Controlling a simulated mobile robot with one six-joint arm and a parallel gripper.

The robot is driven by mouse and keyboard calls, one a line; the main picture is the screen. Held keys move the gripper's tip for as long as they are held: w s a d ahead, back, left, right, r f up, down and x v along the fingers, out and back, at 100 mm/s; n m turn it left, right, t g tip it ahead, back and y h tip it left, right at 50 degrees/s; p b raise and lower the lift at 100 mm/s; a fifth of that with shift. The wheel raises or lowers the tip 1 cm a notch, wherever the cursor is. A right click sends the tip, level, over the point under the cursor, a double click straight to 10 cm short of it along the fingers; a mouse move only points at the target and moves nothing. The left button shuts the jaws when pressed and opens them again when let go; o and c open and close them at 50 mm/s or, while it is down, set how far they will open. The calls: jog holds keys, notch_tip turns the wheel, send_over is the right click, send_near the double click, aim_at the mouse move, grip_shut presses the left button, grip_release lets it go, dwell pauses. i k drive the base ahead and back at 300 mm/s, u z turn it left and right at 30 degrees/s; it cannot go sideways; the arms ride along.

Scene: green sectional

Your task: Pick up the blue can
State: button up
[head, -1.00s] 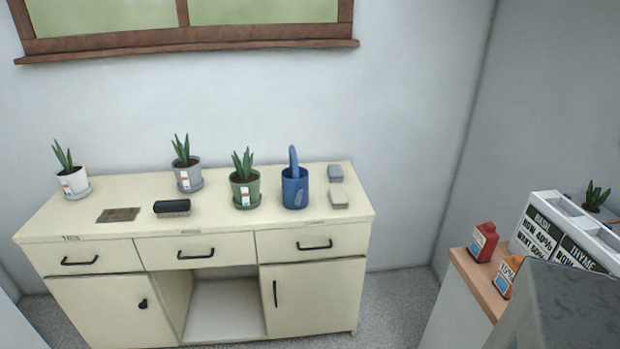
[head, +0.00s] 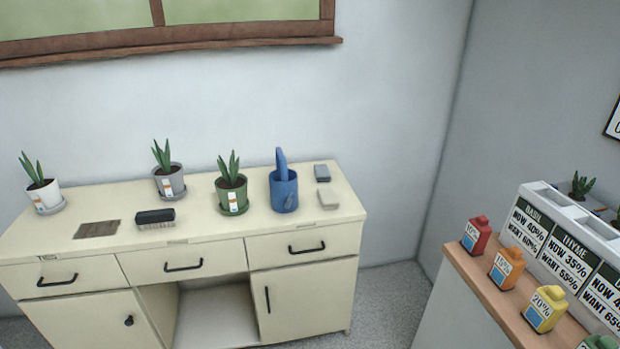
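The blue can (head: 284,196) stands upright on the right half of the cream cabinet top (head: 250,222). It is round, with a tall blue piece rising above its rim and a small pale mark on its front. It looks like a watering can, but I cannot make out its spout or handle clearly. Nothing touches it from the front. My gripper is not in view.
A green potted plant (head: 231,194) stands close left of the can. Small grey blocks (head: 323,173) lie to its right. A brush (head: 155,217) and grey pot (head: 171,184) are further left. At right, a counter (head: 462,266) holds coloured bottles (head: 507,267).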

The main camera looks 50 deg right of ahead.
aim_at(283, 181)
jog(key=u, duration=1)
jog(key=k, duration=0.1)
jog(key=z, duration=2.25)
jog(key=k, duration=0.9)
jog(key=u, duration=0.15)
jog(key=i, duration=0.6)
